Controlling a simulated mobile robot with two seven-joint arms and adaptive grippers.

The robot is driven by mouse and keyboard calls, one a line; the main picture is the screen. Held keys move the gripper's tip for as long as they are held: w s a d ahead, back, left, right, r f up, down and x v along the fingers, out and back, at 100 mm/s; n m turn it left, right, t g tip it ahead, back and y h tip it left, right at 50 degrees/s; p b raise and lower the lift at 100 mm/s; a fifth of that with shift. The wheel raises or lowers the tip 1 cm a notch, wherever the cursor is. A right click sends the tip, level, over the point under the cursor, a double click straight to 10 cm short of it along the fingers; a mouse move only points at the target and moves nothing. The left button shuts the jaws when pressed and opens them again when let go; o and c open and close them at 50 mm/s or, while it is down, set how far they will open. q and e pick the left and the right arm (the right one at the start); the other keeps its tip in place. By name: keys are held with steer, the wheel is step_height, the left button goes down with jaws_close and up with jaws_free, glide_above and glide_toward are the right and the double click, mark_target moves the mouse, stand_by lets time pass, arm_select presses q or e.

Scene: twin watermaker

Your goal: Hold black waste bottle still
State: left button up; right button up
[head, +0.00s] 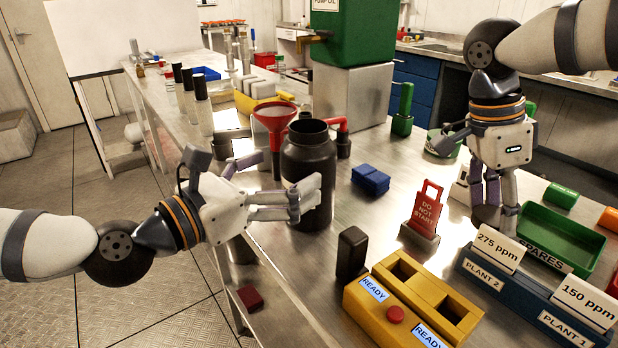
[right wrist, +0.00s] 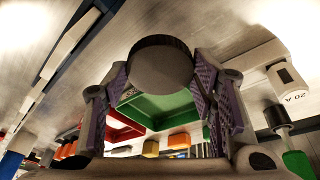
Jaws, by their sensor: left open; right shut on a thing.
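The black waste bottle (head: 308,150) stands upright on the steel bench in the head view, its round mouth uncovered. My left gripper (head: 272,180) is open at the bottle's near left side. One set of fingers crosses in front of the bottle's lower body, and another finger points toward its left side. I cannot tell whether they touch it. My right gripper (head: 495,205) is at the right, away from the bottle, pointing down. It is shut on a dark round piece (right wrist: 160,65), which shows between its purple-padded fingers in the right wrist view.
A red funnel (head: 274,115) stands just left of the bottle. A blue block (head: 370,180), a red DO NOT START sign (head: 425,210) and a yellow READY box (head: 395,325) stand to its right.

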arm_select(q)
steer(key=x, duration=0.2)
steer(key=f+x, duration=0.1)
steer(key=x, duration=0.1)
steer(key=shift+d, duration=0.25)
arm_select(e)
steer(key=shift+f, duration=0.5)
arm_select(q)
steer(key=shift+w+d+r, duration=0.1)
steer(key=shift+w+d, duration=0.25)
steer(key=shift+w, duration=0.05)
steer(key=shift+r, duration=0.15)
steer(key=c, duration=1.9)
steer(key=shift+r, duration=0.15)
